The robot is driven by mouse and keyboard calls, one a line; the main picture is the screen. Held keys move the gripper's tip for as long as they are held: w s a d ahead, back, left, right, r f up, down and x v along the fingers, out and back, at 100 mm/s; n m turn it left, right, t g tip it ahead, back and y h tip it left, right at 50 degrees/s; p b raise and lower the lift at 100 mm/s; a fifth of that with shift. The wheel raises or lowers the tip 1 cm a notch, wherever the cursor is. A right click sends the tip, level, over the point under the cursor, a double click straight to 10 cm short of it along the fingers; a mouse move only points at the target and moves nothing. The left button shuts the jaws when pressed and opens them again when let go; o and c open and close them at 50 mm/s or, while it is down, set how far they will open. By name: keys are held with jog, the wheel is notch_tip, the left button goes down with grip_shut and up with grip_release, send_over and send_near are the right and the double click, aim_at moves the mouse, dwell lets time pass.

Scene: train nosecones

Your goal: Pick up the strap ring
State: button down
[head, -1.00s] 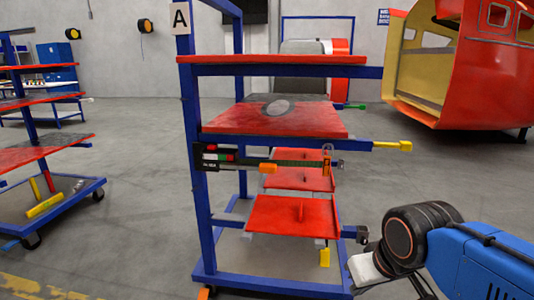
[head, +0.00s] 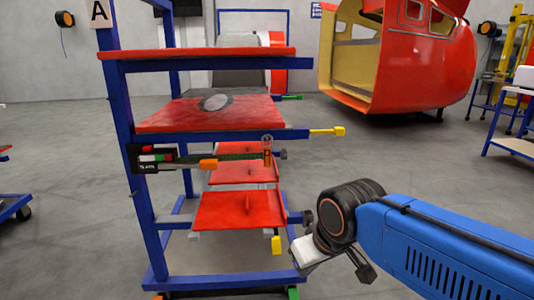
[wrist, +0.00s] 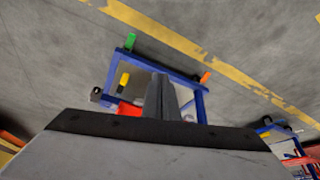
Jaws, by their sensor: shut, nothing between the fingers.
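What looks like the strap ring (head: 267,141) is a small ring at the top of an orange piece, at the right end of a dark green strap (head: 235,156). The strap runs along the blue rack below its middle shelf. My gripper's fingers (wrist: 158,88) are together and empty in the wrist view, over the lower part of the rack frame. In the head view my arm is at the lower right, its wrist low and right of the ring, clearly apart from it. The ring cannot be made out in the wrist view.
The rack (head: 120,130) has red shelves (head: 205,115), with yellow-ended (head: 326,132) and green-ended (head: 292,98) bars sticking out right. A red nosecone (head: 445,65) stands at the back right. Grey floor (head: 420,155) is open right of the rack.

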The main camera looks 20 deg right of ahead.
dwell(0.4)
jog(key=c, duration=2)
grip_release()
jog(key=shift+r, duration=0.1)
jog(key=o, duration=0.8)
jog(key=shift+w+d+r, duration=0.15)
jog(key=shift+w+r, duration=1.05)
jog(key=shift+r, duration=0.05)
notch_tip(320, 180, up, 23)
jog(key=m+h, duration=0.2)
jog(key=m, duration=0.2)
send_over(267, 148)
jog(key=s+a, duration=0.1)
jog(key=s, duration=0.4)
jog(key=shift+t, duration=0.4)
jog(key=x, duration=1.1)
jog(key=shift+w+a+f, duration=0.1)
jog(key=shift+w+f, duration=0.1)
jog(key=shift+s+a+f+x, duration=0.1)
jog(key=shift+x, duration=0.65)
jog(key=shift+s+a+f+x, duration=0.1)
jog(key=shift+a+x, duration=0.05)
jog(key=shift+x, duration=0.55)
jog(key=shift+s+a+f+x, duration=0.1)
jog(key=shift+x, duration=0.65)
jog(key=shift+w+d+f, duration=0.15)
jog(key=shift+w+f, duration=0.1)
jog(key=shift+f, duration=0.1)
